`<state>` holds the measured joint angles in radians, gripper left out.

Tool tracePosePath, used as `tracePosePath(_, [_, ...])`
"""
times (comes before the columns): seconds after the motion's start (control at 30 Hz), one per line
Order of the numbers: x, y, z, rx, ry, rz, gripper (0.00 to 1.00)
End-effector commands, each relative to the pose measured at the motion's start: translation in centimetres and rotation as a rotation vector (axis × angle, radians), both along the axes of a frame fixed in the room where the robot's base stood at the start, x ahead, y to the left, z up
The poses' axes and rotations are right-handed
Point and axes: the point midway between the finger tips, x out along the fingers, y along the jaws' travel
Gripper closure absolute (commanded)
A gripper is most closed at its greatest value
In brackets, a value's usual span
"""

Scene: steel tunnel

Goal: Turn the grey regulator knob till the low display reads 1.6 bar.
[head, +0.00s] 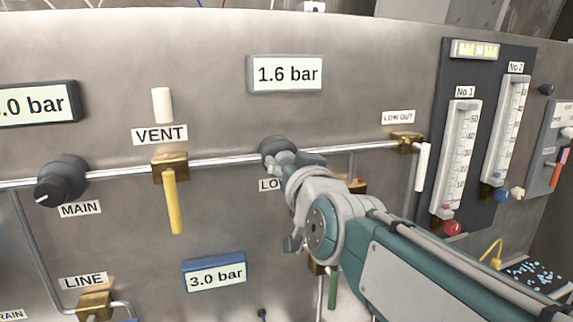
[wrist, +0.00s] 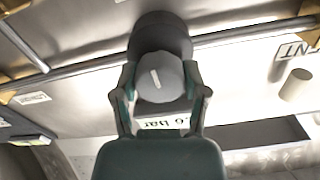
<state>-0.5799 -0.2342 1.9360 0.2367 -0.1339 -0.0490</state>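The grey regulator knob (head: 272,146) sits on the steel pipe in the middle of the panel, partly hidden behind my gripper (head: 285,160). In the wrist view the knob (wrist: 160,78) shows its round face with a white pointer line, tilted slightly from vertical. My gripper (wrist: 160,88) has one finger on each side of the knob, and both appear to press on it. The low display (head: 287,74) above the knob reads 1.6 bar. The label under the knob is mostly covered by my gripper; only "LO" shows.
The black MAIN knob (head: 62,181) and the yellow VENT lever (head: 173,200) are to the left. A blue-framed display (head: 215,275) reads 3.0 bar. The white-handled LOW OUT valve (head: 422,166) and two flow gauges (head: 458,155) are to the right.

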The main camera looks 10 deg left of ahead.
Motion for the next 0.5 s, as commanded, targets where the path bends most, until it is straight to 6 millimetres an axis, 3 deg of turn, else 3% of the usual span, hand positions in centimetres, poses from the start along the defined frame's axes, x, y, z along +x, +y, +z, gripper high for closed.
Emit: tracePosePath(0.5, [0.02,0.08,0.05,0.088,0.051,0.001,0.89])
